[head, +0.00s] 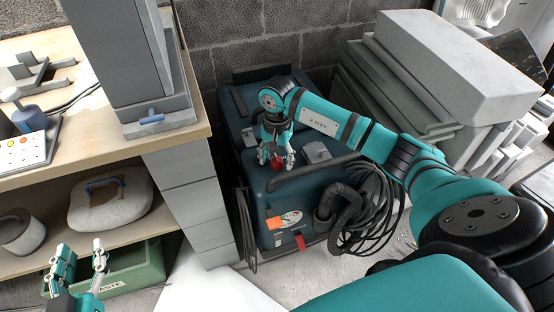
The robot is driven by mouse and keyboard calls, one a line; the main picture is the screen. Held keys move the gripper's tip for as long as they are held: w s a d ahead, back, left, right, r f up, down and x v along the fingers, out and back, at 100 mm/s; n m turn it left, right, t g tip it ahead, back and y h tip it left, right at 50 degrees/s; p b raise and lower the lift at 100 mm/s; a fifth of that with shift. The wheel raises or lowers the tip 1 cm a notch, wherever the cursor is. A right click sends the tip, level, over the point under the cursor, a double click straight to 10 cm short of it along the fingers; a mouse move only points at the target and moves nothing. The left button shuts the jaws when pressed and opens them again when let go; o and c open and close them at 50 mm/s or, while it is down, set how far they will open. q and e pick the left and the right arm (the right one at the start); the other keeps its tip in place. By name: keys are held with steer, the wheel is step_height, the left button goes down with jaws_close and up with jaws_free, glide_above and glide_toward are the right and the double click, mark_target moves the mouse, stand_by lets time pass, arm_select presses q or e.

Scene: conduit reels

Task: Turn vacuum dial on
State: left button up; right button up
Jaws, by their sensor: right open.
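The vacuum (340,187) is a dark blue machine on the floor against the block wall, with a black handle and hose. A small red dial (276,163) shows on its top. My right gripper (276,157) is over the vacuum's top, pointing down with its fingers on either side of the red dial. Its fingers look apart; whether they touch the dial I cannot tell. My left gripper (78,262) is at the lower left, in front of the workbench shelf, with its two fingers spread apart and nothing between them.
A wooden workbench (80,62) with a grey machine column stands at the left. A green bin (135,268) sits below its shelf. White and grey slabs (465,65) are stacked at the right. Black cable coils (378,215) hang beside the vacuum.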

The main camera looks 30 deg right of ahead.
steer(key=shift+f, duration=0.15)
steer(key=c, duration=1.1)
steer(key=shift+c, duration=0.2)
